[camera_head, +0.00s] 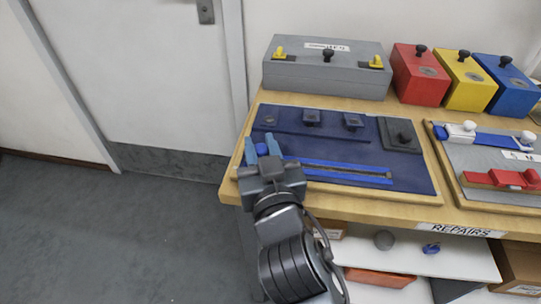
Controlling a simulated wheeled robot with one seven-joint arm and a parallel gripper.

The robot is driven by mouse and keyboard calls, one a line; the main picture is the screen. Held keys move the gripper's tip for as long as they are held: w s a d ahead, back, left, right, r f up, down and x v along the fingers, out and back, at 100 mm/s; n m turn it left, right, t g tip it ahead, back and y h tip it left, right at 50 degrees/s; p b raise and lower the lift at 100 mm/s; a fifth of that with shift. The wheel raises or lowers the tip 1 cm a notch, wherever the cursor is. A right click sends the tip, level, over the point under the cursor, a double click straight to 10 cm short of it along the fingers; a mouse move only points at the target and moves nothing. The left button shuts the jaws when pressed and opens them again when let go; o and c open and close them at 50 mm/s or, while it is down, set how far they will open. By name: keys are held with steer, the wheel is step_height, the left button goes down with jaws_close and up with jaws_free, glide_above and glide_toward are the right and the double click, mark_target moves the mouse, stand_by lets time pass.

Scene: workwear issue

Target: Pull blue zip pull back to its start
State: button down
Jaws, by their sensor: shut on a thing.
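The blue zip pull (262,149) shows as a small blue patch between my fingertips, at the left end of the zip. My gripper (262,147) is shut on it, low over the board's front left. The zip's blue tapes (335,169) run rightward from my gripper to an end at the right (389,178). A dark strip lies between them. The zip is fixed on a dark navy panel (410,165) on a wooden-edged board. My gripper body hides the left part of the zip and most of the pull.
Dark fittings (311,118) and a knobbed grey block (400,135) stand behind the zip. A grey box (325,68) and red, yellow and blue blocks (466,80) line the wall. A second board (478,152) lies at right. Open floor is at left.

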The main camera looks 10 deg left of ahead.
steer(key=shift+a, duration=0.2)
steer(key=c, duration=0.9)
jaws_free()
steer(key=v, duration=0.7)
steer(key=shift+s+d+b, duration=0.15)
steer(key=shift+s+b, duration=0.2)
steer(key=shift+b, duration=0.05)
